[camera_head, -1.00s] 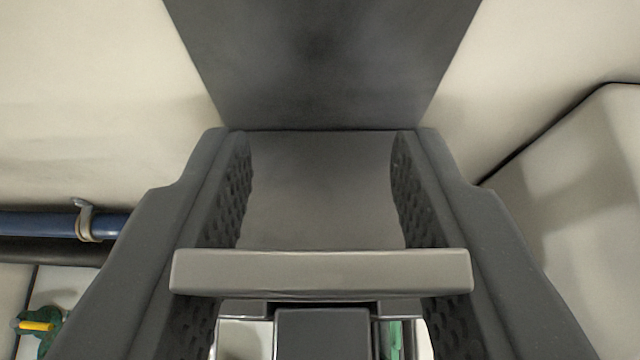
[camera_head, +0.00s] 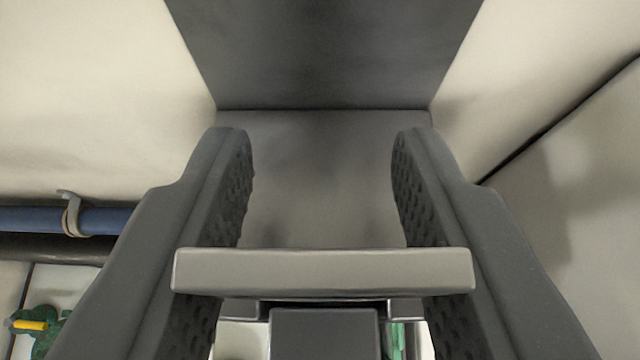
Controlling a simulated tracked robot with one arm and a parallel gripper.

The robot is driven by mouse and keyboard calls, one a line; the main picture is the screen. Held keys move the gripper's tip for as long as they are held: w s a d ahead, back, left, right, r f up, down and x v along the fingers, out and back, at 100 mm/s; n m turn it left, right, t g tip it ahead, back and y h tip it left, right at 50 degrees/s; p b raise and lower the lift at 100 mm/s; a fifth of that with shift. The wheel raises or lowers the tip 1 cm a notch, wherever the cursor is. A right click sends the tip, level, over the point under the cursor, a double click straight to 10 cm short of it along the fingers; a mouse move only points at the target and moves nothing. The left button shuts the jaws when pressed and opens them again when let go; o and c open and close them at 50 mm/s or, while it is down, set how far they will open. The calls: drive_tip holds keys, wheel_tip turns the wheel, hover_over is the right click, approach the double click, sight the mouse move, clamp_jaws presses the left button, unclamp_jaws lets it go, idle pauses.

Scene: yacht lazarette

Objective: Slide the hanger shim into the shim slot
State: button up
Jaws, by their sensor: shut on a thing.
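My gripper (camera_head: 321,150) shows from behind as two dark grey fingers with dimpled inner pads, set apart from each other. A pale grey bar (camera_head: 322,272) lies crosswise over both fingers and appears to be the hanger shim; its ends reach past the pads. Where the fingers grip it is hidden. Below the bar is a dark grey block (camera_head: 325,335) with lower ledges on both sides, cut off by the bottom edge of the picture. I cannot tell whether it belongs to the shim slot; no slot opening is clearly visible.
A grey surface (camera_head: 320,175) fills the gap beyond the fingers and meets a dark panel (camera_head: 322,50) between pale walls. A blue pipe (camera_head: 105,221) with a clamp (camera_head: 71,214) runs at left. A green and yellow item (camera_head: 38,325) is at lower left.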

drive_tip(key=shift+f+b, duration=0.3)
drive_tip(key=shift+f, duration=0.2)
drive_tip(key=o, duration=1.1)
drive_tip(key=shift+c, duration=0.2)
drive_tip(key=b+v, duration=0.1)
drive_tip(key=v, duration=1.2)
drive_tip(key=shift+s+r, duration=0.15)
drive_tip(key=shift+s, duration=0.2)
drive_tip(key=shift+s, duration=0.1)
drive_tip(key=s+t+b, duration=0.3)
drive_tip(key=s, duration=1)
drive_tip(key=shift+s+a+r+b, duration=0.15)
drive_tip(key=shift+s+r+b, duration=0.05)
drive_tip(key=shift+s+b, duration=0.15)
